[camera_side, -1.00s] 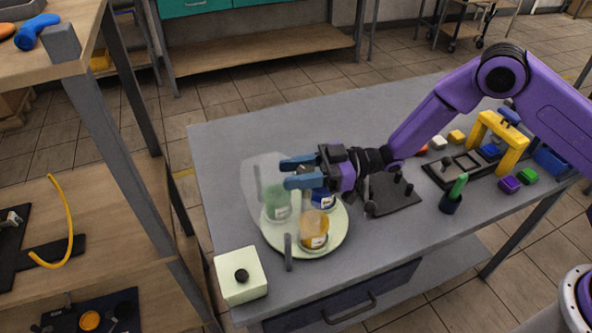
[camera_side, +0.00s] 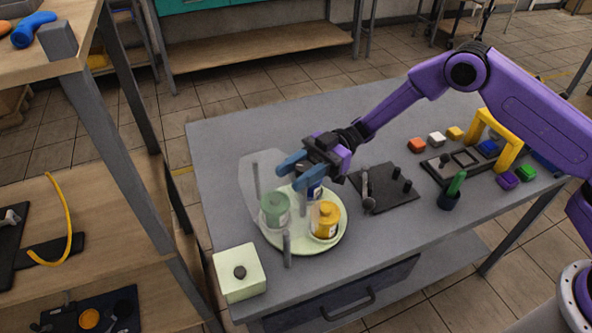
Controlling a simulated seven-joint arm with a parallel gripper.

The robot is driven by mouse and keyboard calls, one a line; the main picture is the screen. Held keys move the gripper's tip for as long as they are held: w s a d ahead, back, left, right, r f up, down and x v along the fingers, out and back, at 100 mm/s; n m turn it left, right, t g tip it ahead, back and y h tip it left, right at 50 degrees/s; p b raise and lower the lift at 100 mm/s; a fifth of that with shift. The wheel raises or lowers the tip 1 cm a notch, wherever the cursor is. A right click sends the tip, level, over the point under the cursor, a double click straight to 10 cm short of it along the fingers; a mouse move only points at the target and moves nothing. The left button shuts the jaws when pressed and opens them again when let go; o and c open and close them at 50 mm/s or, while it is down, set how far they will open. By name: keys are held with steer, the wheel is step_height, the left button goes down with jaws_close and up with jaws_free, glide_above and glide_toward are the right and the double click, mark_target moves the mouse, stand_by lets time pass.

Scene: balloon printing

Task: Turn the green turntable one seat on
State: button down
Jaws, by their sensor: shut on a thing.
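The pale green turntable (camera_side: 301,246) is a round plate near the table's left end. It carries a green jar (camera_side: 275,212) at left, a yellow jar (camera_side: 325,220) at right front and a blue jar (camera_side: 315,189) at the back, partly hidden by my gripper. A grey upright post (camera_side: 302,201) stands near its middle. My gripper (camera_side: 289,167) is above the plate, its blue fingers shut at the top of this post. The exact contact is hard to see.
A clear curved guard (camera_side: 255,180) with grey posts (camera_side: 287,250) stands along the turntable's left side. A dark pegged plate (camera_side: 384,190) lies to the right.

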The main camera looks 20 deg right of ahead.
steer(key=shift+s+d+n+g+h, duration=0.15)
steer(key=shift+n+g+h, duration=0.6)
steer(key=shift+g, duration=0.4)
steer(key=shift+s+n+g+h, duration=0.1)
steer(key=shift+n+g+h, duration=0.45)
steer(key=shift+n+g, duration=0.5)
steer(key=shift+s+d+n+g+h, duration=0.15)
steer(key=shift+n+g+h, duration=1.15)
steer(key=shift+g+h, duration=0.3)
steer(key=shift+d+n+g+h, duration=0.1)
steer(key=shift+n+g+h, duration=0.2)
steer(key=shift+g, duration=0.1)
steer(key=c, duration=0.7)
jaws_free()
steer(key=shift+c, duration=0.2)
steer(key=shift+r, duration=0.1)
